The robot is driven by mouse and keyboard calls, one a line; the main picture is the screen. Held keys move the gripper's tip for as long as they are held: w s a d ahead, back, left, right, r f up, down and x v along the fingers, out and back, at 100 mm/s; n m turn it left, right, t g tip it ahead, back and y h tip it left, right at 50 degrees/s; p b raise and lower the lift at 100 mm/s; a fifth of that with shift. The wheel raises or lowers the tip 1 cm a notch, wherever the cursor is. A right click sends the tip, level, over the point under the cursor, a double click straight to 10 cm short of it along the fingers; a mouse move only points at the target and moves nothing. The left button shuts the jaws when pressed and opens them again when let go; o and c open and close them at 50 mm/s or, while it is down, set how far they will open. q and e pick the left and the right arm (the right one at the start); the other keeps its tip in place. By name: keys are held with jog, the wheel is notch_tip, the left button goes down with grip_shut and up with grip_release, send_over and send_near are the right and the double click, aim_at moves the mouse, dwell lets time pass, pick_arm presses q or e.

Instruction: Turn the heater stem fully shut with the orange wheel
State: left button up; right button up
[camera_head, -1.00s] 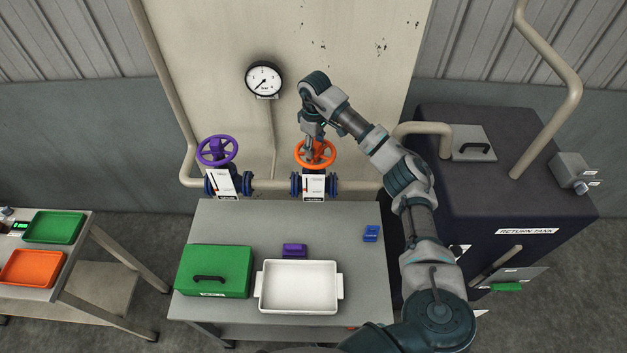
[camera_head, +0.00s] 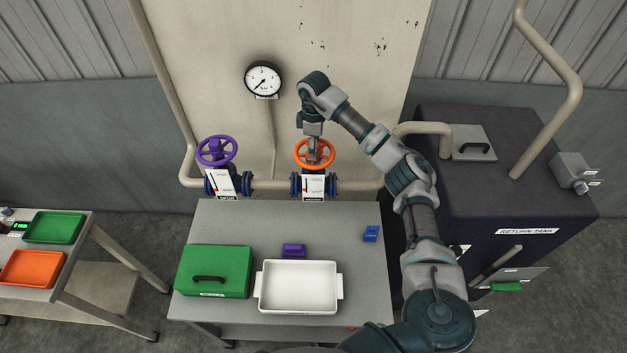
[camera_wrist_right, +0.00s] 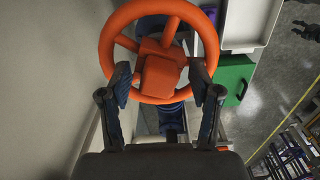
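The orange wheel (camera_head: 315,153) sits on the right-hand valve on the pipe behind the table. In the right wrist view the orange wheel (camera_wrist_right: 109,42) shows its rim, spokes and a blocky hub. My right gripper (camera_head: 316,148) is above the wheel, pointing down at it. In the wrist view the right gripper (camera_wrist_right: 160,76) has its two fingers apart, one on each side of the hub, with a visible gap to it on both sides. The valve stem is mostly hidden under the wheel.
A purple wheel (camera_head: 216,151) stands on the left-hand valve. A pressure gauge (camera_head: 262,79) is on the panel behind. The table holds a green box (camera_head: 213,258), a white tray (camera_head: 261,285), a purple block (camera_head: 293,250) and a blue block (camera_head: 371,233). The dark return tank (camera_head: 470,200) stands right.

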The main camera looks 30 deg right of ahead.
jog(key=n, duration=0.6)
jog(key=shift+d, duration=0.1)
jog(key=n, duration=0.6)
jog(key=shift+n, duration=0.4)
jog(key=c, duration=1)
jog(key=m, duration=0.7)
jog(key=shift+f, duration=0.1)
jog(key=m, duration=0.3)
jog(key=shift+m, duration=0.4)
jog(key=m, duration=0.2)
jog(key=shift+m, duration=0.3)
